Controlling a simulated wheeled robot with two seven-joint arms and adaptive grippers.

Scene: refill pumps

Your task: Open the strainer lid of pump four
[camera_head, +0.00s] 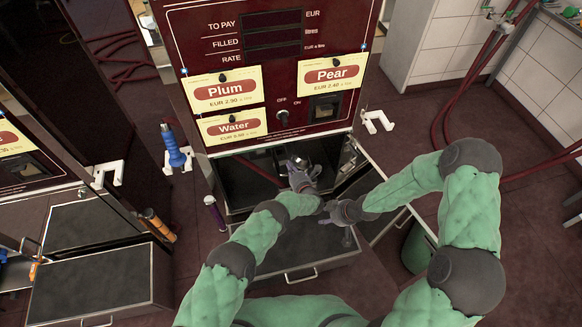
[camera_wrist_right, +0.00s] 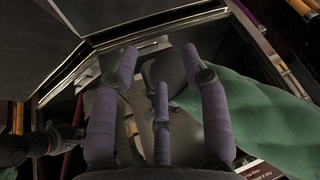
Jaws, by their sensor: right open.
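A dark red pump (camera_head: 190,40) faces me with its lower compartment (camera_head: 240,185) open. No pump number is readable. My left gripper (camera_head: 303,174) reaches into the compartment beside a small dark and grey fitting (camera_head: 297,161). I cannot tell whether this fitting is the strainer lid, or whether the left fingers hold it. My right gripper (camera_head: 326,215) is open, just below and right of the left gripper, over the compartment's front edge. In the right wrist view, its purple fingers (camera_wrist_right: 160,75) are spread, with grey parts and my green arm beyond them.
A dark panel with a handle (camera_head: 302,275) extends in front of the compartment. A blue-handled nozzle (camera_head: 175,150) and a white holder (camera_head: 376,121) flank the pump. Another pump stands left.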

